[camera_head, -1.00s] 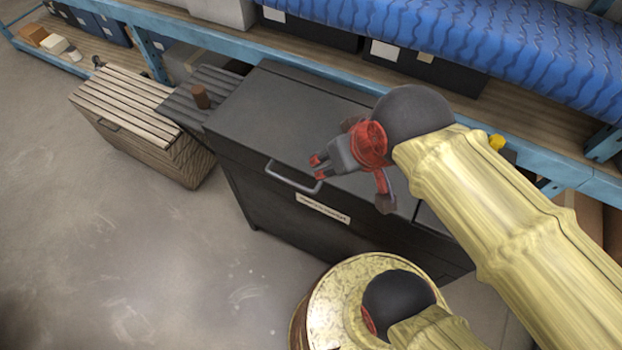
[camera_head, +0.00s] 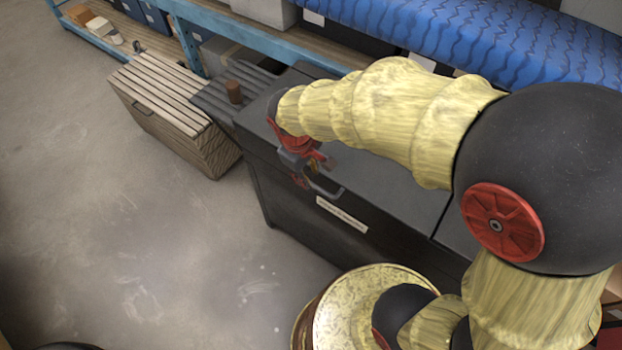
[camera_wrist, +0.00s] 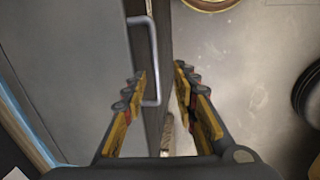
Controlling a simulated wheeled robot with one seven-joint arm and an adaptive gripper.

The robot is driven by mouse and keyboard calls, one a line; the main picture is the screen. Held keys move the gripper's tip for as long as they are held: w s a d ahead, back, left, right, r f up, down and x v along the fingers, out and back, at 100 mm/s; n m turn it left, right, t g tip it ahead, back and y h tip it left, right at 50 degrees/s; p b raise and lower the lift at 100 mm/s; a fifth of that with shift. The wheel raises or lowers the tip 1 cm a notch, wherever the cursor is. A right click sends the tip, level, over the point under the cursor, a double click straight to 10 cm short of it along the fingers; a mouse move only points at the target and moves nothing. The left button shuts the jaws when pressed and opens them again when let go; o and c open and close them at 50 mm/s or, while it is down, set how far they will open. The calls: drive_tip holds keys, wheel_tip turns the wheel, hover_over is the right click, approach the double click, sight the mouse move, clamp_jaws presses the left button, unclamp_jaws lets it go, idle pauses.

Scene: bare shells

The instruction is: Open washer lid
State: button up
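The washer is a dark grey box whose flat lid (camera_head: 380,190) looks shut, with a white label (camera_head: 341,214) on its front. A grey bar handle (camera_head: 325,188) sits at the lid's front edge. My gripper (camera_head: 304,180) is at the handle, partly hidden by my arm. In the wrist view my gripper (camera_wrist: 160,82) is open, with its yellow-padded fingers apart. The handle (camera_wrist: 152,60) runs up from between the fingers, nearer the left one. I cannot tell if they touch. The lid (camera_wrist: 75,60) fills the left side there.
A blue-framed shelf (camera_head: 250,30) runs behind. A round gold-topped item (camera_head: 345,300) is in front. The floor at left is clear.

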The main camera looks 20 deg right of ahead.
sight(312, 183)
drive_tip(key=shift+n, duration=0.3)
drive_tip(key=f, duration=0.2)
drive_tip(key=w+f+b, duration=0.1)
drive_tip(key=f, duration=0.1)
drive_tip(key=d+f, duration=0.1)
drive_tip(key=f, duration=0.2)
drive_tip(key=shift+w+b, duration=0.4)
drive_tip(key=shift+r, duration=0.1)
drive_tip(key=shift+c, duration=0.9)
clamp_jaws()
